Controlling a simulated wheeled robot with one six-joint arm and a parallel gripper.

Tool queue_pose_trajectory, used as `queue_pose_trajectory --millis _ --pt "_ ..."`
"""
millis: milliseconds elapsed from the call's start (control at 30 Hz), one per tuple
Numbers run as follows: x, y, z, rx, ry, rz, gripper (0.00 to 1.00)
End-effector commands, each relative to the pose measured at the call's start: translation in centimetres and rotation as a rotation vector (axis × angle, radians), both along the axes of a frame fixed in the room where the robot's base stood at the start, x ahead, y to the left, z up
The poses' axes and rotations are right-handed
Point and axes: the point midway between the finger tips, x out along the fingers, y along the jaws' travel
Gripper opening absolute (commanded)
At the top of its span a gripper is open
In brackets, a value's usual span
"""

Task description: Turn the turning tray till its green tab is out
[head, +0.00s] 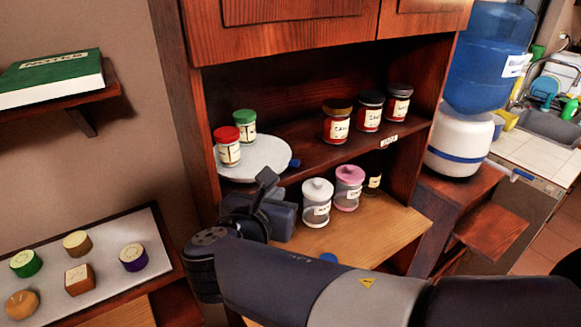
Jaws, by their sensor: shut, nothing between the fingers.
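The turning tray (262,152) is a round white disc on the left of the upper cabinet shelf. A red-capped jar (228,148) and a green-capped jar (245,123) stand on its left part. A small blue tab (295,163) shows at its right edge. No green tab shows on the visible rim. My gripper (267,179) is shut and empty, in front of and below the tray's front edge in the picture. Whether it touches the tray cannot be told. My gripper and arm hide part of the lower counter.
Several dark-lidded jars (369,113) stand right of the tray on the same shelf. A white jar (317,203) and a pink-lidded jar (348,187) stand below, close right of my gripper. A side board (105,260) with several small items lies left. The cabinet's left wall is close.

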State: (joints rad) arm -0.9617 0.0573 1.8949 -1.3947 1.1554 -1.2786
Motion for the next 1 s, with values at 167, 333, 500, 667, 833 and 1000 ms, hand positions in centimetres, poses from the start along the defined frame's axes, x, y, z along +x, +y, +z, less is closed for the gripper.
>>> queue_pose_trajectory --millis 167,333,500,667,833,1000 --pt "2.8 -0.9 -0.9 -0.003 0.003 -0.006 0.00" --pt "5.7 -1.7 -1.9 -0.003 0.005 -0.005 0.00" --pt "8.5 -2.5 -2.4 -0.002 0.004 -0.004 0.00" --pt "10.5 -3.0 -2.4 -0.001 0.002 -0.002 0.00" --pt "11.5 -3.2 -2.5 0.000 0.002 -0.001 0.00" --pt "11.6 -3.2 -2.6 0.001 0.001 0.001 0.00"
